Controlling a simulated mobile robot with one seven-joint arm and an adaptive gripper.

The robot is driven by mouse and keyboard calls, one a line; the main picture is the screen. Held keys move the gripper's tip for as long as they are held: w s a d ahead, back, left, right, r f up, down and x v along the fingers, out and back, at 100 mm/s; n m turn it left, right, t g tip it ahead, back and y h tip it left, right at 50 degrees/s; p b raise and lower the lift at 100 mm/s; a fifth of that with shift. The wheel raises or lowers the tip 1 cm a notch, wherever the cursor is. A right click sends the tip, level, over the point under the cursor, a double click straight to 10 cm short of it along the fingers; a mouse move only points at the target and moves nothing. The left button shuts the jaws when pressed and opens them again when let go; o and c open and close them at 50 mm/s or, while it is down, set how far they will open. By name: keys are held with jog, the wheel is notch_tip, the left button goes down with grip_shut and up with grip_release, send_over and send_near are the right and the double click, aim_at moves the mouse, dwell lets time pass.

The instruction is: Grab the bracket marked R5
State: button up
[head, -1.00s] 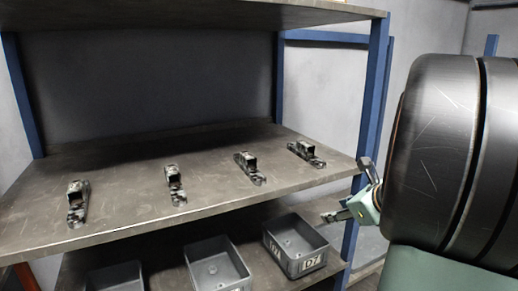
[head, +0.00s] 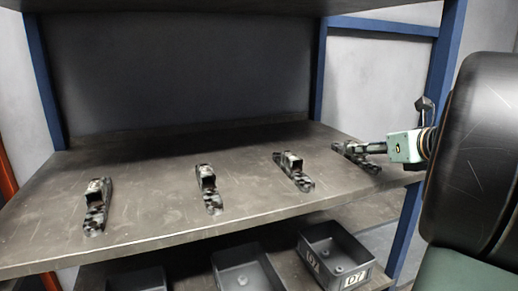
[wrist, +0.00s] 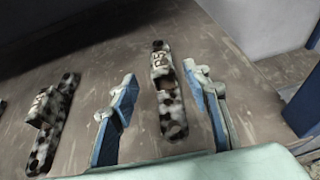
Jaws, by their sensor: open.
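The bracket marked R5 (wrist: 168,100), mottled galvanized metal with a raised tab, lies on the shelf in the wrist view. Its label is small and tilted but looks like R5. In the head view this appears to be the rightmost bracket (head: 347,151), partly covered by my gripper (head: 372,147). In the wrist view my gripper (wrist: 159,76) is open, with one blue finger on each side of the bracket and a gap to each. Whether the fingers are down at bracket height is hard to tell.
Three more brackets lie in a row to the left: the nearest (head: 292,171), a middle one (head: 208,188) and the far left one (head: 96,207). Grey bins, one labelled D7 (head: 335,254), stand on the lower shelf. A blue post (head: 440,85) stands close by my gripper.

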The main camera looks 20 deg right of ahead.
jog(key=x, duration=0.5)
jog(key=shift+w+d+f+p, duration=0.25)
jog(key=shift+w+f+p, duration=0.05)
jog(key=shift+f+p, duration=0.1)
jog(key=shift+r, duration=0.15)
grip_shut()
